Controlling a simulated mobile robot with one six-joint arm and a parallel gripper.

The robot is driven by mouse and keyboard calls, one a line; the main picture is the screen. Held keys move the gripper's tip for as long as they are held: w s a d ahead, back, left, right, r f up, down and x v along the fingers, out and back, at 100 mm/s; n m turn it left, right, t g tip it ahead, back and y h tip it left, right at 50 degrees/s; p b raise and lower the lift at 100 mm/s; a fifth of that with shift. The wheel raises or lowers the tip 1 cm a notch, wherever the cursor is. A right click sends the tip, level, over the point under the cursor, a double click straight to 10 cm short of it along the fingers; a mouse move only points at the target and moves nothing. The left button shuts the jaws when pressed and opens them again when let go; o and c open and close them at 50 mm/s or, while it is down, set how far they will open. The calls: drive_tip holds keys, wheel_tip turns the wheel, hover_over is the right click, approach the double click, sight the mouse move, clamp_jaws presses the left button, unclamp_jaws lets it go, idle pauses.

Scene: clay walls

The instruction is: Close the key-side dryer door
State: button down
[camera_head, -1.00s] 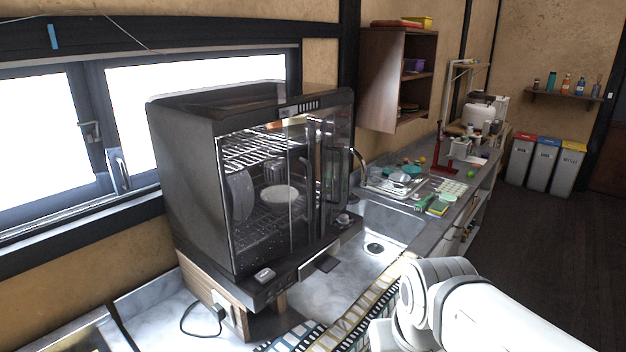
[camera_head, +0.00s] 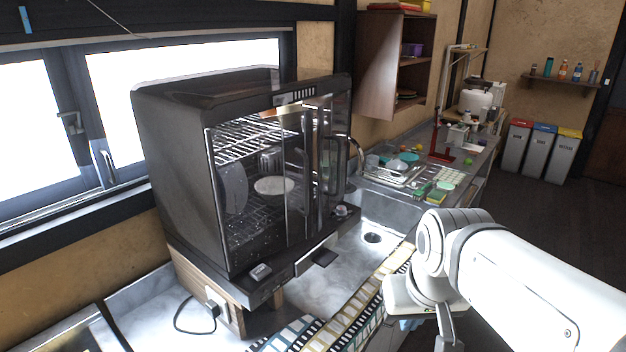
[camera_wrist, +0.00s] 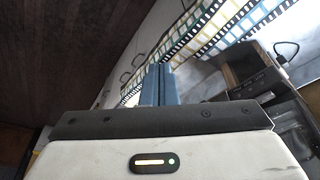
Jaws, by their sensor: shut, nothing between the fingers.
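The black dish dryer (camera_head: 172,180) stands on a wooden stand over the sink counter, with a plate (camera_head: 236,188) and a pale bowl (camera_head: 274,185) on its wire racks. Glass door panels (camera_head: 323,160) with dark upright handles show at the right of its front. Clear glass or an opening is at the left; I cannot tell which, nor which side is the key side. My gripper (camera_wrist: 159,72) has its blue fingers shut together and empty in the wrist view. It is beyond the counter's front edge, apart from the dryer. Its fingers are mostly hidden in the head view.
A patterned runner (camera_head: 345,322) lies along the counter's front edge. A sink (camera_head: 372,238), faucet and dish rack (camera_head: 395,172) are right of the dryer. A wall cabinet (camera_head: 395,65) hangs behind. Open dark floor (camera_head: 545,215) lies to the right.

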drive_tip(key=w+a+r+n+y+b, duration=0.1)
drive_tip(key=w+a+r+n, duration=0.1)
drive_tip(key=w+a+r, duration=0.6)
drive_tip(key=w+a+r+n+y+b, duration=0.1)
drive_tip(key=w+a+r+n, duration=0.3)
drive_tip(key=w+r, duration=0.65)
drive_tip(key=w+a+f+m+p, duration=0.1)
drive_tip(key=w+a+f+p, duration=0.1)
drive_tip(key=w+f, duration=0.3)
drive_tip(key=shift+w+a+f+t, duration=0.35)
drive_tip(key=shift+a+f, duration=0.5)
drive_tip(key=shift+f, duration=0.35)
drive_tip(key=shift+a, duration=0.1)
